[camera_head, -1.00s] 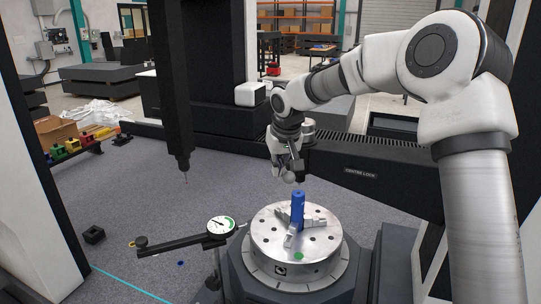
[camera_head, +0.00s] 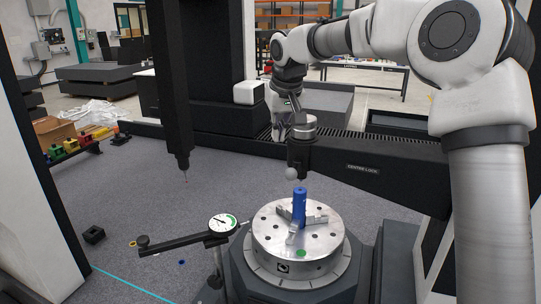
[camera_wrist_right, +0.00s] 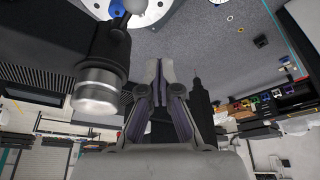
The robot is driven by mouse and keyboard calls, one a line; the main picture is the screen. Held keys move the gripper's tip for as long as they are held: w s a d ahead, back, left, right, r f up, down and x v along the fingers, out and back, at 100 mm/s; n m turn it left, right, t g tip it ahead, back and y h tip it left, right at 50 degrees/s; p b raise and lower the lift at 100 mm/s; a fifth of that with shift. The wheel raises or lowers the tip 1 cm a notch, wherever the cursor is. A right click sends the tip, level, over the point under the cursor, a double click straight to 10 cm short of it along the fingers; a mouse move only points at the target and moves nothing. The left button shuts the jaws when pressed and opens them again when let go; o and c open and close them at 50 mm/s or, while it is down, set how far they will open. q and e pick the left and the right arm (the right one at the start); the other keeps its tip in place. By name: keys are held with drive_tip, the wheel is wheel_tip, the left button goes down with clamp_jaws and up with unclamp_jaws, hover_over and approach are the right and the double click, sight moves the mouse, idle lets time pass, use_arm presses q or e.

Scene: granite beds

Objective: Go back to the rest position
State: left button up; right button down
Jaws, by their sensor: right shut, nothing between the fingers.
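My right arm comes in from the right in the head view. Its gripper (camera_head: 279,128) points down in front of the black beam, above and behind the round chuck, apart from it. In the right wrist view the two fingers (camera_wrist_right: 160,68) are together with nothing between them. My left gripper is in neither view.
A dark post with a silver cap (camera_head: 304,130) and a white ball stands close beside the gripper. A blue cylinder (camera_head: 299,210) stands upright in the metal chuck (camera_head: 270,250). A dial gauge (camera_head: 222,223) is left of it. A black column (camera_head: 172,90) hangs farther left.

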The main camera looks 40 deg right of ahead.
drive_tip(key=s+a+f+n+g+b, duration=0.1)
drive_tip(key=s+a+f+g+b, duration=0.1)
drive_tip(key=f, duration=1)
drive_tip(key=s+a+f+g+b, duration=0.1)
drive_tip(key=s+a+f+g, duration=0.15)
drive_tip(key=f, duration=0.95)
drive_tip(key=s+a+f+n+g+b, duration=0.1)
drive_tip(key=s+a+f+g+b, duration=0.15)
drive_tip(key=f, duration=1.05)
drive_tip(key=s+a+f+g+b, duration=0.1)
drive_tip(key=s+a+f, duration=0.2)
drive_tip(key=s+f, duration=0.5)
drive_tip(key=s+a+f+y+b, duration=0.1)
drive_tip(key=s+a+f, duration=0.2)
drive_tip(key=s+f, duration=0.5)
drive_tip(key=s+a+f+g+b, duration=0.1)
drive_tip(key=s+a+f, duration=0.2)
drive_tip(key=s+f, duration=0.5)
drive_tip(key=shift+s+n+g+y, duration=0.3)
drive_tip(key=shift+s+n, duration=0.1)
drive_tip(key=shift+s, duration=0.85)
drive_tip(key=s+a+t, duration=0.1)
drive_tip(key=s, duration=0.4)
drive_tip(key=w+t, duration=0.4)
drive_tip(key=shift+w+d+r+t, duration=0.15)
drive_tip(key=shift+w+t, duration=0.05)
drive_tip(key=shift+t, duration=0.2)
drive_tip(key=shift+w, duration=0.1)
